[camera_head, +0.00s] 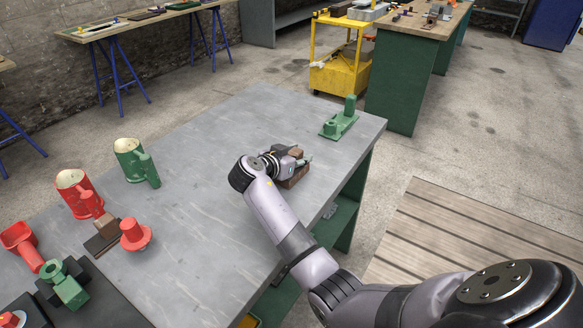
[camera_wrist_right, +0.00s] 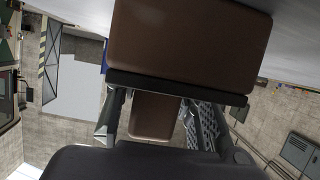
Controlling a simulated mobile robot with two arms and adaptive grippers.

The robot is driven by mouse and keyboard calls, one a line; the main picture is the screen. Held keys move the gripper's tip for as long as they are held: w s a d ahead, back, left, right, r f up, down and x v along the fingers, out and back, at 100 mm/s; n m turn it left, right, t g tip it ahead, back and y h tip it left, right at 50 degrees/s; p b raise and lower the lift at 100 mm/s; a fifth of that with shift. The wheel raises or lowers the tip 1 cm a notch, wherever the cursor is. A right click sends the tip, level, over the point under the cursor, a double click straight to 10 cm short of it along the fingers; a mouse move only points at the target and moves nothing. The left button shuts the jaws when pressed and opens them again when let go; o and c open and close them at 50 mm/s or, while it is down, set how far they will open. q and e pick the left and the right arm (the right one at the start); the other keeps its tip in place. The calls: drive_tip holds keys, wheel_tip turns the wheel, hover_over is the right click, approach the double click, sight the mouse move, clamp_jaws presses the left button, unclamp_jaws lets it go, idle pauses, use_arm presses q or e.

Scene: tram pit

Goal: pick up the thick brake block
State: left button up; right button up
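A brown brake block (camera_head: 294,180) with a dark plate lies near the right edge of the grey table, partly hidden by my right gripper (camera_head: 296,160). In the right wrist view its wide brown part (camera_wrist_right: 190,45) and dark plate fill the top, and a narrower brown part (camera_wrist_right: 155,116) sits between the two fingers of my right gripper (camera_wrist_right: 155,110). Whether both fingers press on it is not clear. Another brown block (camera_head: 106,226) rests on a dark plate at the left of the table. My left gripper is not in view.
A green bracket (camera_head: 341,124) with an upright post stands behind my right gripper. A green mug-like part (camera_head: 133,162), a red one (camera_head: 76,194) and a red flanged part (camera_head: 135,234) stand at left. The middle of the grey tabletop (camera_head: 220,135) is clear.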

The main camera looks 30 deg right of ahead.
drive_tip(key=shift+c, duration=1.2)
clamp_jaws()
drive_tip(key=shift+r, duration=0.1)
